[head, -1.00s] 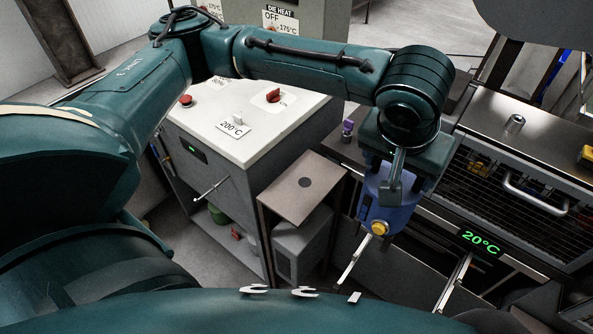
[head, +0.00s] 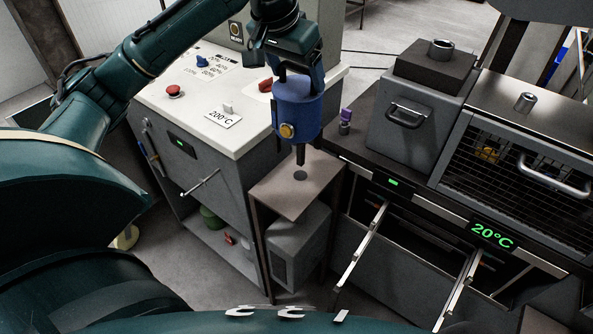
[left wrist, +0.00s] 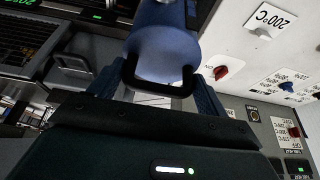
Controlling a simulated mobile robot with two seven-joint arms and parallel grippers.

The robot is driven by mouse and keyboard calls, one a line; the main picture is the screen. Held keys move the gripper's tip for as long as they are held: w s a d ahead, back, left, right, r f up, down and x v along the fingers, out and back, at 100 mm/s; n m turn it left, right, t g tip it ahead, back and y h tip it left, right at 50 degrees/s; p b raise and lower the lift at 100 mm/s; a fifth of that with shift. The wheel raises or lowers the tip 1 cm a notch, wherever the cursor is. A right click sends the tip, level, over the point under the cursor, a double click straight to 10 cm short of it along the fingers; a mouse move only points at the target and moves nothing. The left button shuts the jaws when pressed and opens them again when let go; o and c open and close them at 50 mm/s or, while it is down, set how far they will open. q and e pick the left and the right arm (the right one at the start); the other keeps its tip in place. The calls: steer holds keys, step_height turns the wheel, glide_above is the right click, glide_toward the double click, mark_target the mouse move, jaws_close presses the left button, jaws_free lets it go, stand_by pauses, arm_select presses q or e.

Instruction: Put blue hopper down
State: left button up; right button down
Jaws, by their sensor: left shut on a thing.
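The blue hopper (head: 298,108) is a blue cylinder with a yellow round knob on its front and a dark spout pointing down. It hangs upright from my left gripper (head: 297,72), which is shut on it from above. My right gripper is not in view.
A white-topped cabinet (head: 200,97) with red knobs and a 200°C label stands left of the stand. To the right are a grey box (head: 412,112) with a handle and a caged unit (head: 520,155) reading 20°C. A purple-topped piece (head: 345,118) stands close by.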

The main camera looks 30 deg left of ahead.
mark_target(295, 115)
arm_select(q)
step_height(295, 115, down, 10)
steer(key=shift+a+r+b, duration=0.1)
steer(key=shift+r+b, duration=0.1)
steer(key=shift+b, duration=0.2)
steer(key=o, duration=2)
steer(key=shift+f, duration=0.15)
steer(key=shift+o, duration=0.2)
steer(key=p+v, duration=0.1)
steer(key=v, duration=1)
steer(key=shift+s+r, duration=0.2)
steer(key=shift+r, duration=0.4)
